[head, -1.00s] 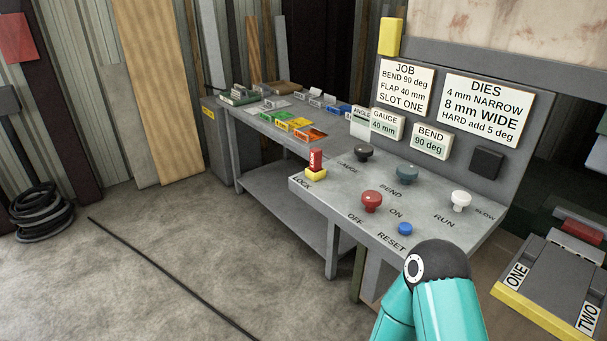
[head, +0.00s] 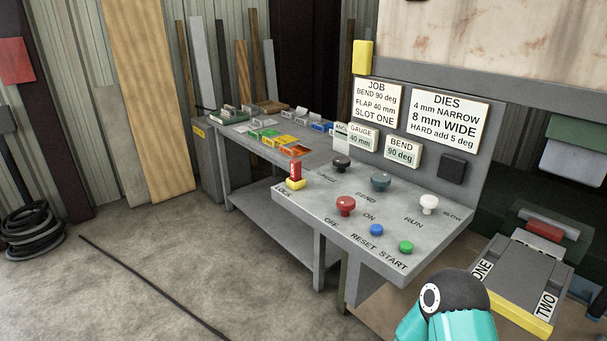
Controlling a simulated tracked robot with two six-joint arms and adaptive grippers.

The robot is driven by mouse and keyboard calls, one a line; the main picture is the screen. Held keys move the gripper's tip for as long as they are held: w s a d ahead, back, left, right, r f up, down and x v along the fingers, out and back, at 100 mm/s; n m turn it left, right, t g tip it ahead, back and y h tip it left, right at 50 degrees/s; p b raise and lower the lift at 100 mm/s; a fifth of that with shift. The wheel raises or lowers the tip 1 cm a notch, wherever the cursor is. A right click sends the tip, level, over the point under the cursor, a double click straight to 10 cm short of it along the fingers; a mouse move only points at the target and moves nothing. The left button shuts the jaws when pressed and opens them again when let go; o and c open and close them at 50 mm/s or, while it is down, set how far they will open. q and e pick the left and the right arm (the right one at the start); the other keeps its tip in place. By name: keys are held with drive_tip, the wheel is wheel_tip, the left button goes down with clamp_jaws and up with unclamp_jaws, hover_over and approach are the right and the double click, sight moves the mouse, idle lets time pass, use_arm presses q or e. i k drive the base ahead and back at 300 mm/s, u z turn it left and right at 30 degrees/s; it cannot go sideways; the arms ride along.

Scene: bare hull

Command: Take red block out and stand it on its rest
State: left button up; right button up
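A second red block (head: 545,231) lies at the press on the right, behind the grey bed (head: 525,267) marked ONE and TWO. Neither of my grippers is in view. Part of one of my teal arms shows at the bottom right, in front of the panel and bed.
The control panel (head: 355,238) carries a red knob (head: 345,206), a white knob (head: 429,203), a blue button (head: 376,230) and a green button (head: 406,247). A workbench (head: 222,141) with small parts stands behind. A black cable coil (head: 34,228) lies on the floor.

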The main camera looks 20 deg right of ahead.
sight(295, 164)
drive_tip(key=i, duration=0.9)
drive_tip(key=u, duration=0.05)
